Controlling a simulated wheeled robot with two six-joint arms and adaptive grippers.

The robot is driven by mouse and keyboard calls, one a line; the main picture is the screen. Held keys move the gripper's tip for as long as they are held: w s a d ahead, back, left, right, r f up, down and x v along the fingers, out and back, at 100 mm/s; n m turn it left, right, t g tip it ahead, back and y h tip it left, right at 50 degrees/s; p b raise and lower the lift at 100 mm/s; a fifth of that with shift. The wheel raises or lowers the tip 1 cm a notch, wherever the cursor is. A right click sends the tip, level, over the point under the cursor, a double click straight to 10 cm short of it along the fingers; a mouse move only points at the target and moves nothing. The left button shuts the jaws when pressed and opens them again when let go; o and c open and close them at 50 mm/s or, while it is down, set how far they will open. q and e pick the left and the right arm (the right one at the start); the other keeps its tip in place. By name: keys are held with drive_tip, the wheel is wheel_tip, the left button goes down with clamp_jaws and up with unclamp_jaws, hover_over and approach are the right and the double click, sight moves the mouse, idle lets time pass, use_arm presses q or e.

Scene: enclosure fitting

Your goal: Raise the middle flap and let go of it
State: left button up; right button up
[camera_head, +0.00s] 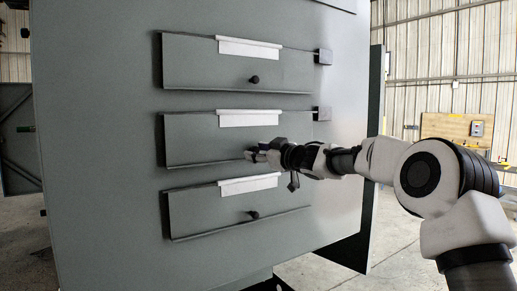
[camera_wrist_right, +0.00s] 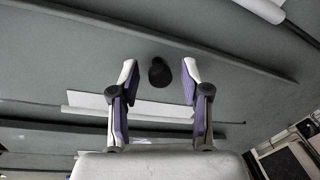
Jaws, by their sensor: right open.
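The middle flap (camera_head: 190,140) is a grey panel on a large grey cabinet, hanging nearly flat against it with a white strip (camera_head: 250,118) along its top edge. My right gripper (camera_head: 255,155) is at the lower middle of this flap. In the right wrist view the right gripper (camera_wrist_right: 159,68) is open, with the black knob (camera_wrist_right: 160,75) showing between its fingertips. There are gaps on both sides of the knob, and I see no contact. My left gripper is in neither view.
The upper flap (camera_head: 205,65) and lower flap (camera_head: 205,212) look alike, each with a black knob (camera_head: 254,79) and a white strip. Both hang down. Small dark blocks (camera_head: 322,114) stick out at right of the upper two flaps. Open floor lies right of the cabinet.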

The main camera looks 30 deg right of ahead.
clamp_jaws()
drive_tip(key=shift+p, duration=0.35)
idle(0.4)
